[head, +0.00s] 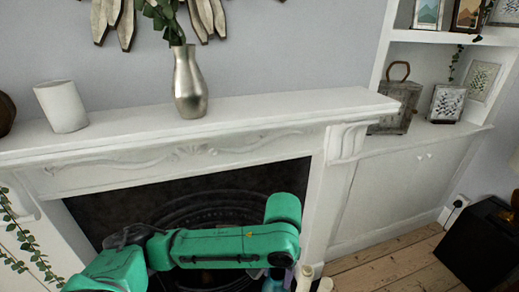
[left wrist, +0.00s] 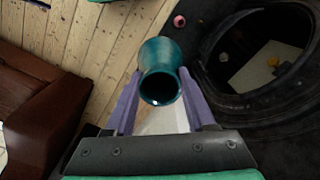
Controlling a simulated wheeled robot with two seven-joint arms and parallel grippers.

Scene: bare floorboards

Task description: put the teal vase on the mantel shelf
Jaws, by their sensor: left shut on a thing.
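The teal vase (left wrist: 159,54) is between the two purple fingers of my left gripper (left wrist: 160,74) in the left wrist view, with its dark open mouth facing the camera. The gripper is shut on it. In the head view my green left arm reaches in from the left in front of the fireplace, and the left gripper is mostly hidden at the bottom edge, below the mantel shelf (head: 262,108). The white shelf runs across the head view above the fireplace opening. My right gripper is not in view.
On the shelf stand a silver vase with green leaves (head: 189,84), a white cylinder (head: 61,107) and a dark round object (head: 6,113) at the far left. The shelf is clear right of the silver vase. A brown leather seat (left wrist: 38,115) shows in the left wrist view.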

